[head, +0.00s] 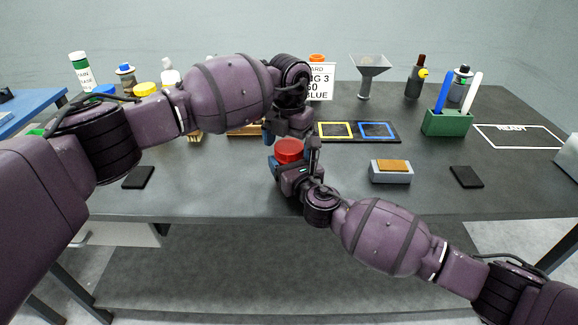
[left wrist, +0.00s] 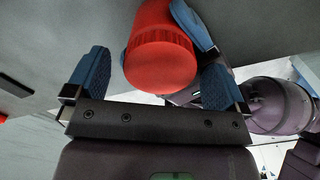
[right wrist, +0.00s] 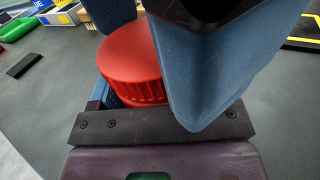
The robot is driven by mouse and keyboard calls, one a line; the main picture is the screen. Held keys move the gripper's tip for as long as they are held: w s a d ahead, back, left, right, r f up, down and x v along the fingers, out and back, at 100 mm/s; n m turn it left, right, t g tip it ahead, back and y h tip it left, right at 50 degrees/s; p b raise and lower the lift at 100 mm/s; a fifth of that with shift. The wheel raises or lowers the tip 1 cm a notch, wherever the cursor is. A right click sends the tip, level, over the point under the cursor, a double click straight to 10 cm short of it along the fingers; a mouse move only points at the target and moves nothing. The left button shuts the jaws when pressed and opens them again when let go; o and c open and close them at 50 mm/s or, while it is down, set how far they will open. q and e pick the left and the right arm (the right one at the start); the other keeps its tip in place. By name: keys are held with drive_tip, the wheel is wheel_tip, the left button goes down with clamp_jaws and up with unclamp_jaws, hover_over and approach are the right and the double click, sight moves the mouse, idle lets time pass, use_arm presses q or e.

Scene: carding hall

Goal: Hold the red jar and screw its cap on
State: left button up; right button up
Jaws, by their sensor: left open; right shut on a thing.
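The red jar (head: 289,157) is upright near the middle of the table, mostly hidden by my grippers. My right gripper (head: 294,165) is shut around it from the front. The red cap (right wrist: 130,62), with a ridged rim, sits on top of the jar; whether it is fully seated cannot be told. The cap also shows in the left wrist view (left wrist: 160,62). My left gripper (head: 287,135) is open just above the cap. In the left wrist view its blue fingers stand on either side of the cap, apart from it.
A grey block with an orange top (head: 390,173) and a dark pad (head: 466,177) lie to the right. Another dark pad (head: 138,177) lies left. Behind are a mat with yellow and blue squares (head: 358,139), a sign (head: 321,93), a green pen holder (head: 447,123) and a funnel (head: 371,70).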

use_arm(q)
wheel_tip(320, 180, up, 12)
idle(0.6)
use_arm(e)
drive_tip(key=o, duration=1.7)
drive_tip(key=shift+o, duration=0.2)
use_arm(q)
drive_tip(key=shift+r, duration=0.1)
use_arm(e)
drive_tip(key=shift+s, duration=0.1)
